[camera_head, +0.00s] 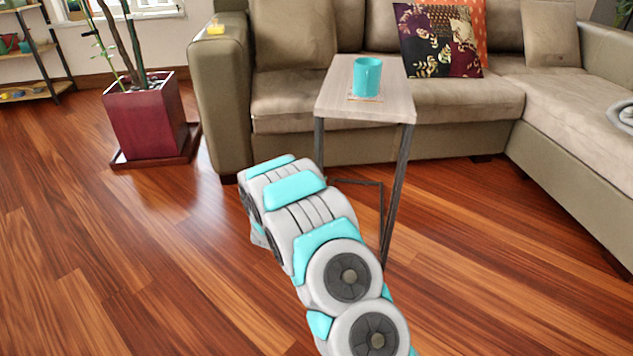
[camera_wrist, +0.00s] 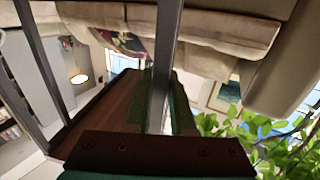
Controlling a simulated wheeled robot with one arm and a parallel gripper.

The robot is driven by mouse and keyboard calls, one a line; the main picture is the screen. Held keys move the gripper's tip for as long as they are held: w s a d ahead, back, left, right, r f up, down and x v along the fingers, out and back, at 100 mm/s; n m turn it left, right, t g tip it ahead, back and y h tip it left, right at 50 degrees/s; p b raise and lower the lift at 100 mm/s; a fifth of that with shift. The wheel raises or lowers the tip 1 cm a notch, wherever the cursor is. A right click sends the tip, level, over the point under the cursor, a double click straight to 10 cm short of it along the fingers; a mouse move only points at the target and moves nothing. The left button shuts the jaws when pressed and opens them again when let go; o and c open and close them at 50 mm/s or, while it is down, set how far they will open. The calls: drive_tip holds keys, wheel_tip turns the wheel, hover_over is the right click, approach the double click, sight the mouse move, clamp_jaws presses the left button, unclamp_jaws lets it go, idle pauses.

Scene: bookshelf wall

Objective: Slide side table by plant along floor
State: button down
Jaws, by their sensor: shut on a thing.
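The side table (camera_head: 338,92) has a pale wood top and thin dark metal legs. It stands upright in front of the sofa, to the right of the potted plant (camera_head: 150,115) in its dark red pot. A teal mug (camera_head: 367,77) stands on a coaster on the table top. My arm reaches toward the table's lower left side, and it hides my gripper and part of the frame in the head view. In the wrist view my gripper (camera_wrist: 158,105) is shut on a metal bar of the side table (camera_wrist: 168,40). Green leaves (camera_wrist: 275,145) show at the lower right there.
The beige sofa (camera_head: 430,103) runs close behind the table, and its chaise (camera_head: 570,125) extends forward on the right. The plant pot stands on a dark square base (camera_head: 150,160). The wooden floor (camera_head: 110,240) is clear at the left and front. A shelf (camera_head: 40,70) stands far left.

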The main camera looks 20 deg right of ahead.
drive_tip(key=shift+s+d, duration=0.15)
drive_tip(key=shift+d, duration=0.05)
drive_tip(key=c, duration=0.7)
unclamp_jaws()
drive_tip(key=shift+d, duration=0.1)
drive_tip(key=shift+v, duration=3.9)
